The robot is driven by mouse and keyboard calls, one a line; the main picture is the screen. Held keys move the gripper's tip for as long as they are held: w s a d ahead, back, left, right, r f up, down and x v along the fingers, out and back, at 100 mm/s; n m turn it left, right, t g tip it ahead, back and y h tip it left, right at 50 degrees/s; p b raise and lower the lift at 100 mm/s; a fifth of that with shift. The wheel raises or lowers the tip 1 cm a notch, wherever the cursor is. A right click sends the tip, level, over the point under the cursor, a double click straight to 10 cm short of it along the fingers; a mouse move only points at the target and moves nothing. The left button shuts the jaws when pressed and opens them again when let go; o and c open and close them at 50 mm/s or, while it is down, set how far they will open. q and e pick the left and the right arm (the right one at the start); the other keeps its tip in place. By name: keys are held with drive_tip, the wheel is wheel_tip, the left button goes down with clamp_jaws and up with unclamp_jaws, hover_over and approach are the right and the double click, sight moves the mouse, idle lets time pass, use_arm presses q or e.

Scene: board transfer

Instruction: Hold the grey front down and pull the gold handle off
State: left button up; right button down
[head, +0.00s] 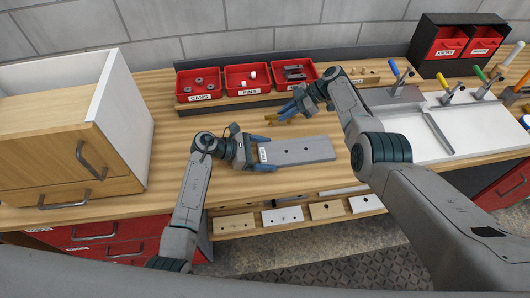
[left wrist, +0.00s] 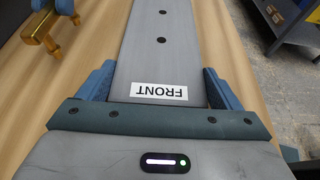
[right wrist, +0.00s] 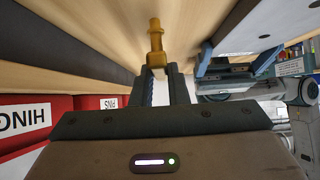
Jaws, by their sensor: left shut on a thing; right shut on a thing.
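The grey front (head: 305,149) lies flat on the wooden bench, with a white FRONT label at its left end and dark holes along it. My left gripper (head: 263,153) is shut across that labelled end, with a blue finger against each long side, as the left wrist view (left wrist: 158,80) shows. The gold handle (head: 275,119) is apart from the front, just behind it. My right gripper (head: 290,110) is shut on the handle, which also shows in the right wrist view (right wrist: 156,42). I cannot tell whether the handle touches the bench.
Red bins, including cams (head: 198,95) and pins (head: 247,90), stand at the back. A wooden drawer cabinet (head: 75,140) stands at the left. Clamps and a white board (head: 420,145) are at the right. Several panels (head: 283,217) lie on a shelf below the front edge.

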drive_tip(key=shift+f, duration=0.3)
drive_tip(key=c, duration=1.3)
unclamp_jaws()
drive_tip(key=shift+c, duration=0.2)
drive_tip(key=v, duration=1.2)
drive_tip(key=shift+s, duration=0.1)
